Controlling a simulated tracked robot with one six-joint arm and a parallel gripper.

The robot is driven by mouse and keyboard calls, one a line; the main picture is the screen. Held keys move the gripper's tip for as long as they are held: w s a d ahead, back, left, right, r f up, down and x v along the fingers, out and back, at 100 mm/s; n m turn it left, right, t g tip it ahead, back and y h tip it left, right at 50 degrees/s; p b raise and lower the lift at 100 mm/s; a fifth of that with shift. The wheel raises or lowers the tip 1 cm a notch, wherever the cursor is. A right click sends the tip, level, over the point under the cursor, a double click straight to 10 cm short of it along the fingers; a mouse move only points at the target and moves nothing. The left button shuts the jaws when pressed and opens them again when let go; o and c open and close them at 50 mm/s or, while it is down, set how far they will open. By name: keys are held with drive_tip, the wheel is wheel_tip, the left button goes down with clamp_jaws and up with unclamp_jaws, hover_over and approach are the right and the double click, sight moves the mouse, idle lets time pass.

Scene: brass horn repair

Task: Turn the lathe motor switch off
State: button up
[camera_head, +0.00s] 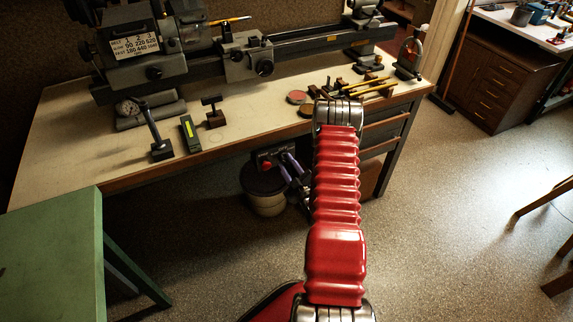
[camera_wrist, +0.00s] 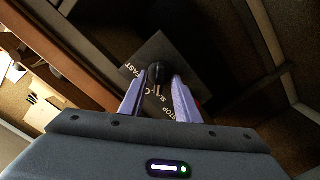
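The motor switch is a dark plate under the front edge of the lathe bench, seen in the head view (camera_head: 268,155). The wrist view shows its plate (camera_wrist: 193,62) lettered FAST, SLOW and STOP, with a black knob (camera_wrist: 157,74) in the middle. The knob's exact pointing direction is hard to read. My gripper (camera_wrist: 157,80) has its two purple fingers apart, one on each side of the knob. Whether they touch it cannot be told. My gripper also shows in the head view (camera_head: 288,168), low beside the plate. The lathe (camera_head: 245,57) stands on the bench above.
The workbench (camera_head: 75,110) holds a dial gauge, small stands and several yellow-handled tools near its front edge. A round bin (camera_head: 266,202) stands beneath the switch. A green table (camera_head: 50,250) is at front left. The floor at right is mostly clear.

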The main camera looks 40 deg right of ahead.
drive_tip(key=shift+w, duration=0.2)
clamp_jaws()
idle(0.3)
